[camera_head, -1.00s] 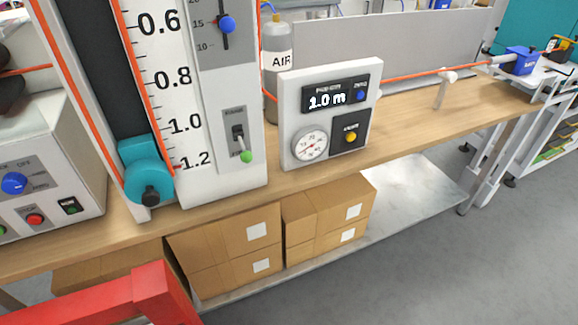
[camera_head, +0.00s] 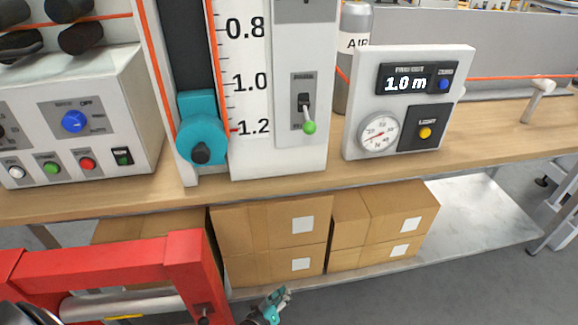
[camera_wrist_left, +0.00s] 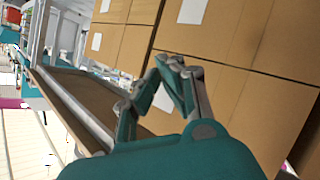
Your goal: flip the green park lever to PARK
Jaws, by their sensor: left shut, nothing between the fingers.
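The green park lever (camera_head: 309,126) is a small toggle with a green ball tip. It sits on a grey plate (camera_head: 296,84) low on the white scale panel (camera_head: 282,160), and its tip points down. The plate's small lettering is too blurred to read. My left gripper (camera_head: 281,294) shows at the bottom of the head view, well below the lever and in front of the cardboard boxes. In the left wrist view its fingertips (camera_wrist_left: 171,62) are together, with nothing between them. My right gripper is not in view.
A meter box (camera_head: 454,60) with display, gauge and yellow knob stands right of the panel. A control box (camera_head: 140,75) stands left. A red frame (camera_head: 105,255) is at lower left.

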